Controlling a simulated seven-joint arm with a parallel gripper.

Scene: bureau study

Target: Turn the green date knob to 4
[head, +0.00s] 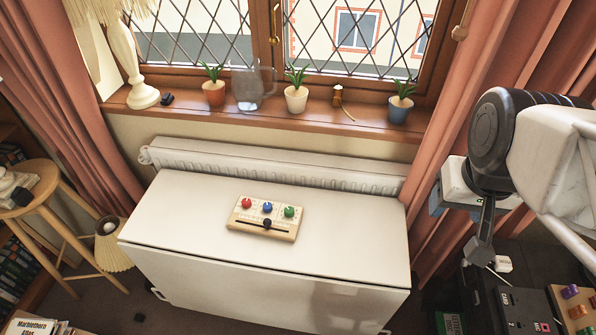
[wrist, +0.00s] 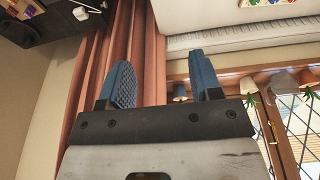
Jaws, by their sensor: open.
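The green knob (head: 289,211) is the rightmost of three round knobs on a small light wooden panel (head: 240,223). The panel lies on the white table (head: 180,215). A red knob (head: 246,203) and a blue knob (head: 267,207) sit to its left, and a black slider knob (head: 267,223) is below them. The dial markings are too small to read. My gripper is at the far right in the head view, away from the panel. In the wrist view my gripper (wrist: 165,85) is open and empty, its two blue fingers apart. A strip of the panel (wrist: 262,2) shows at the top edge there.
A white radiator (head: 270,165) stands behind the table. Potted plants, a glass jug (head: 248,90) and a lamp (head: 125,60) stand on the windowsill (head: 190,112). A pink curtain (head: 455,130) hangs at the right. The tabletop around the panel is clear.

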